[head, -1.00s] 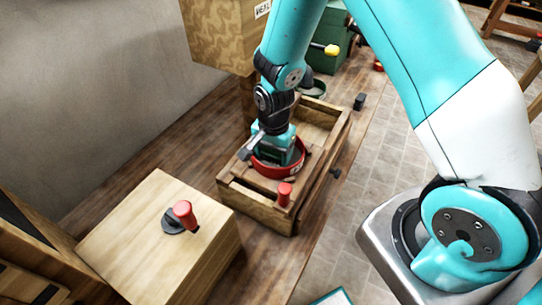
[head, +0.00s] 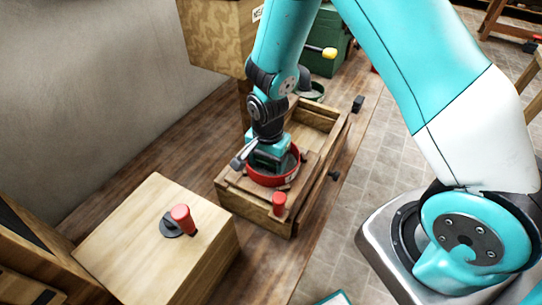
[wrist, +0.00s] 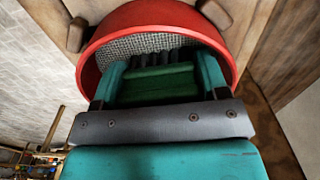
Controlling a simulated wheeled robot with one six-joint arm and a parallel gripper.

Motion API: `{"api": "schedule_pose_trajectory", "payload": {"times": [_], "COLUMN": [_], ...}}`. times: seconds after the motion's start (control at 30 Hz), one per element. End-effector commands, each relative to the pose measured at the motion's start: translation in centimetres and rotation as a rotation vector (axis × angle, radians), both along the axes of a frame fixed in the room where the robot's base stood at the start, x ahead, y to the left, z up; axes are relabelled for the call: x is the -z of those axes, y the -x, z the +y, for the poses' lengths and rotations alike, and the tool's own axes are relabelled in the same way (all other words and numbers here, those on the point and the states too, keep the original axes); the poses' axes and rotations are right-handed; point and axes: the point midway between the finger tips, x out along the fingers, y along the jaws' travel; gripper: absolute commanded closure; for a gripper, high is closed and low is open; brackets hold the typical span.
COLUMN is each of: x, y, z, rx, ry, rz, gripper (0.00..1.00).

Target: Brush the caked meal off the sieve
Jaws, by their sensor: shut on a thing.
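The sieve (head: 272,181) has a round red rim and sits in a wooden frame on the bench. In the wrist view its rim (wrist: 150,14) arches around my fingers, and grey mesh (wrist: 140,44) shows at the far side. My gripper (head: 268,160) points down inside the rim. In the wrist view my gripper (wrist: 160,84) is shut on a green-backed brush (wrist: 155,82) with dark bristles at the mesh. I cannot tell how firmly the bristles touch. Caked meal is not clearly visible; my gripper and the brush cover much of the mesh.
A red knob (head: 279,203) stands at the frame's near edge. A pale wooden box (head: 130,235) with a red-topped handle (head: 181,214) stands to the left. A wooden hopper (head: 215,40) and a green machine (head: 325,45) stand behind. Tiled floor lies right of the bench.

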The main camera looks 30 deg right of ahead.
Motion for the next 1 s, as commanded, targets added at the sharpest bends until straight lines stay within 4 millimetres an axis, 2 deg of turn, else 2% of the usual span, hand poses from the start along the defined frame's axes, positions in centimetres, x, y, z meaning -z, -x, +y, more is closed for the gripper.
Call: {"api": "schedule_pose_trajectory", "payload": {"times": [0.03, 0.2, 0.73, 1.0], "x": [0.5, 0.1, -5.6, -5.8], "y": [0.5, 0.6, 0.3, 0.2], "z": [0.2, 0.3, 0.0, 0.0], "rx": [-0.004, -0.006, -0.002, -0.002], "ry": [-0.003, -0.004, -0.001, -0.001], "rz": [0.016, 0.018, 0.008, 0.007], "gripper": [0.7, 0.7, 0.7, 0.7]}}
